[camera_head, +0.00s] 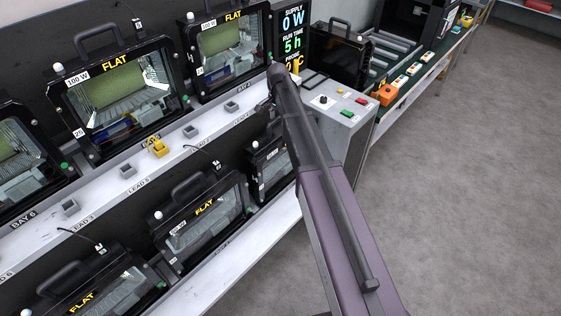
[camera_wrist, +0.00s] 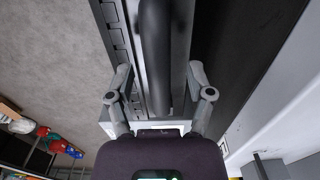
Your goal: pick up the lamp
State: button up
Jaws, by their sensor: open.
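The task's lamp is not singled out among several black floodlight housings with carry handles. Upper-shelf lamps include a 100 W one (camera_head: 118,92) and another (camera_head: 228,52). Lower-shelf lamps include a middle one (camera_head: 203,215) and one partly behind my arm (camera_head: 268,168). In the wrist view my gripper (camera_wrist: 160,67) is open, its fingers on either side of a dark rounded bar (camera_wrist: 155,35) that looks like a lamp handle. A black housing (camera_wrist: 235,50) lies beyond it. I cannot tell which lamp this is or whether the fingers touch. In the head view my arm hides most of the gripper.
A grey control box (camera_head: 340,112) with coloured buttons stands right of my arm, below a supply display (camera_head: 292,35). A green-topped bench (camera_head: 405,88) runs to the back right. A yellow part (camera_head: 157,147) sits on the white shelf edge. The grey floor (camera_head: 460,200) is clear.

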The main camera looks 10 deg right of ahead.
dwell(0.6)
grip_shut()
